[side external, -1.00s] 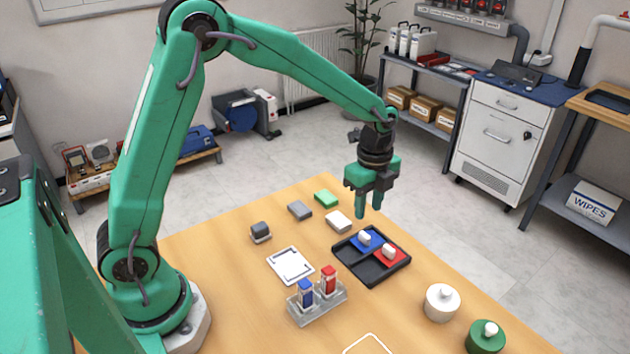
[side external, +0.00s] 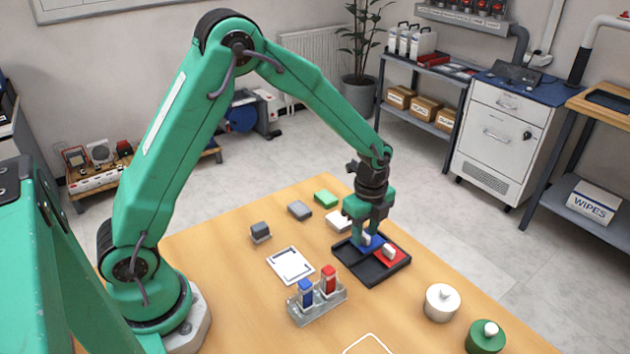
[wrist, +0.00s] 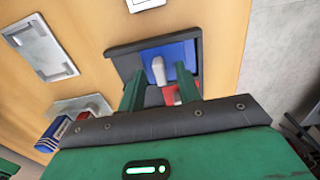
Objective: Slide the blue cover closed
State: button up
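The black tray (side external: 362,267) lies on the table. The blue cover (side external: 379,240) sits in its far part with a white knob (side external: 367,240), beside the red cover (side external: 393,256) with its own white knob. In the wrist view the blue cover (wrist: 181,52) and its upright white knob (wrist: 158,70) show clearly. My gripper (side external: 365,233) is down at the blue cover. In the wrist view its two green fingers (wrist: 159,74) are apart, one on each side of the blue cover's knob. I cannot tell whether they touch it. My gripper partly hides the cover.
A rack (side external: 318,305) with a blue and a red bottle stands nearer the camera. A white-framed plate (side external: 291,264) lies left of the tray. Several small blocks lie behind. White (side external: 442,302) and green (side external: 486,338) lidded pots stand right.

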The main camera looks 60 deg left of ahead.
jog(key=shift+c, duration=0.2)
grip_shut()
jog(key=shift+w, duration=1.1)
jog(key=shift+o, duration=0.2)
grip_release()
jog(key=shift+r, duration=0.1)
